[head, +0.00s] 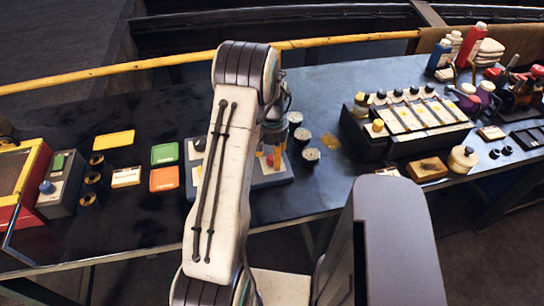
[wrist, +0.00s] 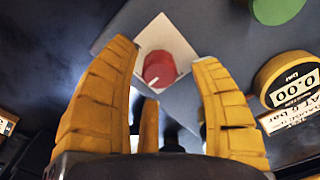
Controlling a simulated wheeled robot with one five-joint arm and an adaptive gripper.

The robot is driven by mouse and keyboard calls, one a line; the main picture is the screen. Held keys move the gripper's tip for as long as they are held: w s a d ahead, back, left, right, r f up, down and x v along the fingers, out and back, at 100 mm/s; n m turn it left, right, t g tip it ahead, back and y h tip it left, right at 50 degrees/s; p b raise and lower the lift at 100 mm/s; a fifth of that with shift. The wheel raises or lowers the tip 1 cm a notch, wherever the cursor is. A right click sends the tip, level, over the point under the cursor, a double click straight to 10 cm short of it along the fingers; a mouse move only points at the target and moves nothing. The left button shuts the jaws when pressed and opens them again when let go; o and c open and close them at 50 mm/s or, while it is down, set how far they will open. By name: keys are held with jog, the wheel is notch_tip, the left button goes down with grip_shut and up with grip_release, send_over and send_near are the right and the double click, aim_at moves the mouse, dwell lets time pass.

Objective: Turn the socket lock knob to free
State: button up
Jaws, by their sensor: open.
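In the wrist view a red round knob (wrist: 158,69) sits on a white square plate on a blue-grey panel (wrist: 208,30). It appears to be the socket lock knob, but no label on it can be read. My gripper (wrist: 165,54) is open, its yellow fingers on either side of the knob, with a visible gap on each side. How far the fingertips are above the panel is unclear. In the head view my gripper (head: 271,158) points down over the panel (head: 268,180), and my arm hides much of that panel.
A round yellow gauge (wrist: 290,80) reading 0.00 bar and a green round part (wrist: 277,8) lie right of my gripper in the wrist view. In the head view dark round gauges (head: 310,155) stand right of the panel. Green (head: 165,153) and orange (head: 164,179) plates lie left.

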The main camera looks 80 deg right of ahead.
jog(key=shift+f, duration=0.75)
grip_shut()
